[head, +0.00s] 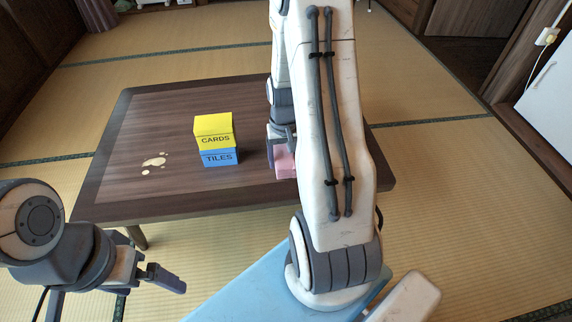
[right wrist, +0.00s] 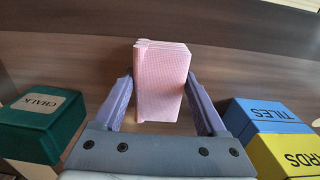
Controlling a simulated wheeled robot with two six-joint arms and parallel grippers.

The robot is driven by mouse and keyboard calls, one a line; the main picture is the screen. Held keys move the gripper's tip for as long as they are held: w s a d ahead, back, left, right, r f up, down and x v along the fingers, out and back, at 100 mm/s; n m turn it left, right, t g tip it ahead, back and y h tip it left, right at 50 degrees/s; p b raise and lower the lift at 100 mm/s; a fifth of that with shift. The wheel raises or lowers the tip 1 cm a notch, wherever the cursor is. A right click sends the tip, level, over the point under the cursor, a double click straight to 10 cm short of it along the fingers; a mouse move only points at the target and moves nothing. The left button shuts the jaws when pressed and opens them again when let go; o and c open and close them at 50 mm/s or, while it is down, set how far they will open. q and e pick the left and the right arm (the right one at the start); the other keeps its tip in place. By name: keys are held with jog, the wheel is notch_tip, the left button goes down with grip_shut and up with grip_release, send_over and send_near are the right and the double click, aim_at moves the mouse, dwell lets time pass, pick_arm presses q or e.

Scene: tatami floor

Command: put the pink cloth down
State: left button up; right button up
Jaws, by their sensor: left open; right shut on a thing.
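The pink cloth (head: 285,164) is a folded block over the dark wooden table, partly hidden by my right arm in the head view. In the right wrist view the cloth (right wrist: 161,85) sits between both fingers of my right gripper (right wrist: 163,95). My right gripper (head: 281,143) is shut on it. I cannot tell whether the cloth touches the table (head: 130,190). My left gripper (head: 155,276) is open and empty, in front of the table's near left edge.
A yellow CARDS box (head: 213,127) stands on a blue TILES box (head: 219,158), left of the cloth. A green CHALK box (right wrist: 42,125) shows in the right wrist view. Pale spots (head: 154,161) mark the table's left part.

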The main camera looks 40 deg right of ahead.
aim_at(285, 157)
jog(key=shift+f, duration=0.65)
jog(key=shift+r, duration=0.2)
jog(key=shift+f, duration=0.2)
pick_arm(q)
jog(key=shift+f, duration=0.4)
pick_arm(e)
jog(key=o, duration=1.1)
notch_tip(285, 157, up, 11)
jog(key=p, duration=0.6)
jog(key=shift+r, duration=0.2)
pick_arm(q)
notch_tip(285, 157, up, 7)
jog(key=shift+f+p, duration=0.15)
jog(key=shift+p, duration=0.25)
pick_arm(e)
jog(key=shift+r, duration=0.5)
